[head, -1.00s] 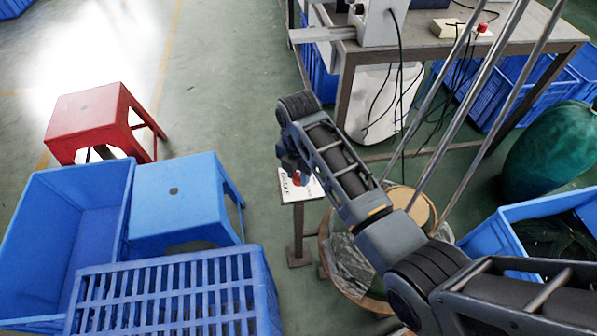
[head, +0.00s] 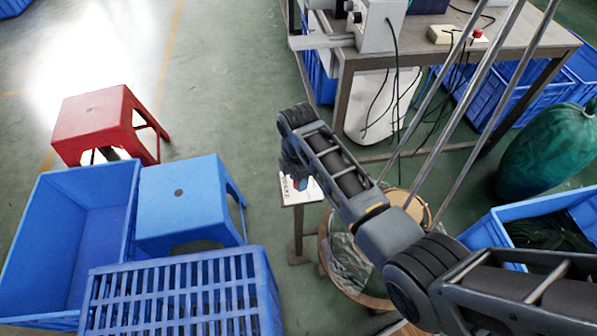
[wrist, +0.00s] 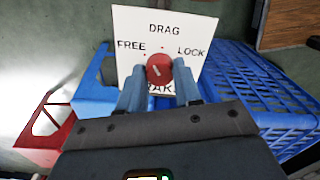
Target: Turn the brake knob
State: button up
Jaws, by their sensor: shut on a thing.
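The red brake knob (wrist: 160,69) sits on a white panel (wrist: 190,28) lettered FREE, DRAG and LOCK. A lower word is partly hidden by my gripper. The knob's pale mark leans to the upper left, roughly between FREE and DRAG; its exact setting is hard to tell. My gripper (wrist: 158,66) is shut on the knob, one finger on each side. In the head view, the panel (head: 312,192) stands on a post, mostly covered by my gripper (head: 295,178), with a little red showing.
Blue crates (head: 62,205) and blue (head: 180,190) and red (head: 98,118) stools stand at left. A workbench (head: 440,58) with equipment is at the back right. A round-topped stand (head: 323,245) is close beside the post. Open floor lies behind the panel.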

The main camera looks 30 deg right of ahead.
jog(key=m+p, duration=0.2)
jog(key=m, duration=0.4)
jog(key=shift+p, duration=0.3)
dwell(0.4)
jog(key=o, duration=1)
jog(key=shift+o, duration=0.2)
jog(key=shift+r, duration=0.15)
notch_tip(320, 180, up, 8)
jog(key=shift+f+p, duration=0.25)
jog(key=shift+p, duration=0.1)
